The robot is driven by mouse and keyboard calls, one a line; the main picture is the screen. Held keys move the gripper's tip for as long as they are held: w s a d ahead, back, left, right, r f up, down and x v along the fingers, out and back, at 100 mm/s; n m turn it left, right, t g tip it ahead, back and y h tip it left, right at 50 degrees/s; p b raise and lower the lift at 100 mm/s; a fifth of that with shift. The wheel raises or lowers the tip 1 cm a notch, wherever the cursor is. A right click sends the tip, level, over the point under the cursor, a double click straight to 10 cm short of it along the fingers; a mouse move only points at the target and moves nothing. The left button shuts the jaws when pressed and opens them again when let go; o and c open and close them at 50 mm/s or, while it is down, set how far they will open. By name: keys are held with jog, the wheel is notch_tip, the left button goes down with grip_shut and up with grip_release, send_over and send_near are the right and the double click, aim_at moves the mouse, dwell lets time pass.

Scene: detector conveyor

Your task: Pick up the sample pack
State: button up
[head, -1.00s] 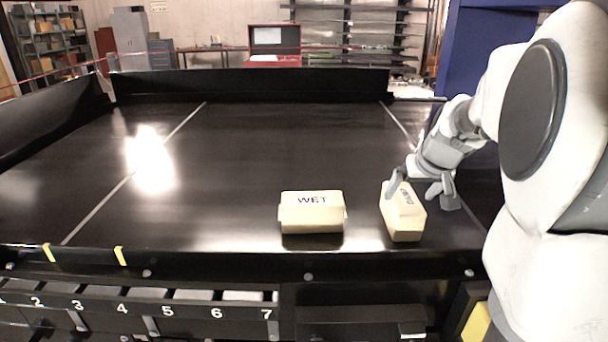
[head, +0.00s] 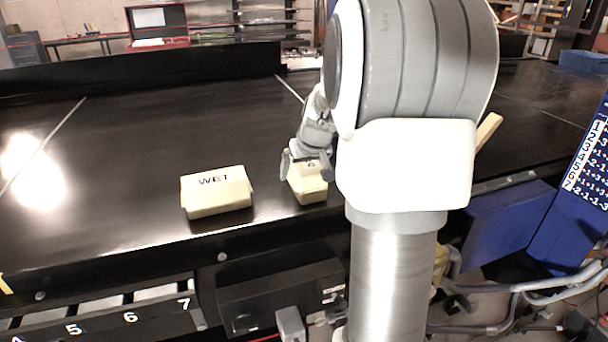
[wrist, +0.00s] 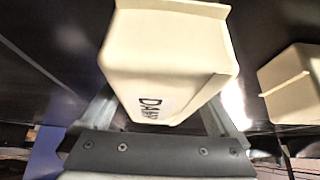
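A cream pack marked DAMP (head: 308,187) sits on the black conveyor, partly hidden by my gripper in the head view. My gripper (head: 305,168) is down over it, with one finger on each side. In the wrist view the DAMP pack (wrist: 165,60) fills the space ahead of my open gripper (wrist: 160,103), its label facing the camera. The fingers look spread, with a gap beside the pack's near end. A second cream pack marked WET (head: 216,192) lies to the left, apart from my gripper. Its side shows at the right of the wrist view (wrist: 292,88).
The black conveyor (head: 130,140) is clear to the left and behind the packs. Numbered slots (head: 130,318) run along its front at the lower left. A blue panel with number rows (head: 585,165) stands at the right.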

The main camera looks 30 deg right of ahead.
jog(key=c, duration=1.4)
grip_shut()
jog(key=shift+r, duration=0.15)
